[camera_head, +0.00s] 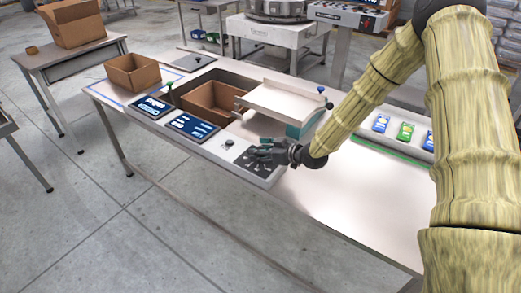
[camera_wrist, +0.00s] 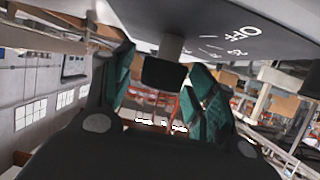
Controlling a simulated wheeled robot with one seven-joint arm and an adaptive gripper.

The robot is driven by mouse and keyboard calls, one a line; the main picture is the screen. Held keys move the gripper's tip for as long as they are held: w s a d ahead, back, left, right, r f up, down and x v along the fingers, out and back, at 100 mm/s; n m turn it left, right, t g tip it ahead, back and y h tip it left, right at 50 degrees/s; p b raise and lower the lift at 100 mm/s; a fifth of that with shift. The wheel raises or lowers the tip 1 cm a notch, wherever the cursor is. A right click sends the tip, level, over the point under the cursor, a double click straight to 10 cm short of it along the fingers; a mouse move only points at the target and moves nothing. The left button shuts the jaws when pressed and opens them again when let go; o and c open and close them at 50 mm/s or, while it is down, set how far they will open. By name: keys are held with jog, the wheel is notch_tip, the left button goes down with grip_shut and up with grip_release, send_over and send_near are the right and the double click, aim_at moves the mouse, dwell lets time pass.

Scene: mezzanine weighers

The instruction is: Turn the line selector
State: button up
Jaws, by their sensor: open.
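The line selector is a dark knob (camera_wrist: 163,71) on a grey stem, standing out from a grey panel (camera_wrist: 205,22) with white marks and the word OFF, upside down in the wrist view. My gripper (camera_wrist: 165,88) is open, with one green-padded finger on each side of the knob; I cannot tell whether either touches it. In the head view my gripper (camera_head: 264,147) is low over the dark control panel (camera_head: 257,165) at the table's front edge. There the knob is hidden or too small to make out.
A separate knob (camera_head: 229,142) sits just left of the panel. Two dark screens (camera_head: 192,126) lie further left. An open carton (camera_head: 210,103) and a pale weighing platform (camera_head: 283,101) stand behind. Coloured packets (camera_head: 405,131) lie on the right. The table's front right is clear.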

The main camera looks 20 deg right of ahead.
jog(key=c, duration=1)
jog(key=shift+n+g+y, duration=0.6)
jog(key=shift+n+y, duration=0.1)
jog(key=shift+n, duration=0.1)
jog(key=shift+w+r+n+g+y+p, duration=0.1)
jog(key=shift+n+g+y+p, duration=0.35)
jog(key=shift+n+g+y, duration=0.3)
jog(key=shift+n+g+y+p, duration=0.35)
jog(key=shift+n+g+y, duration=0.1)
jog(key=shift+n+g, duration=0.5)
jog(key=o, duration=1)
jog(key=shift+d, duration=0.1)
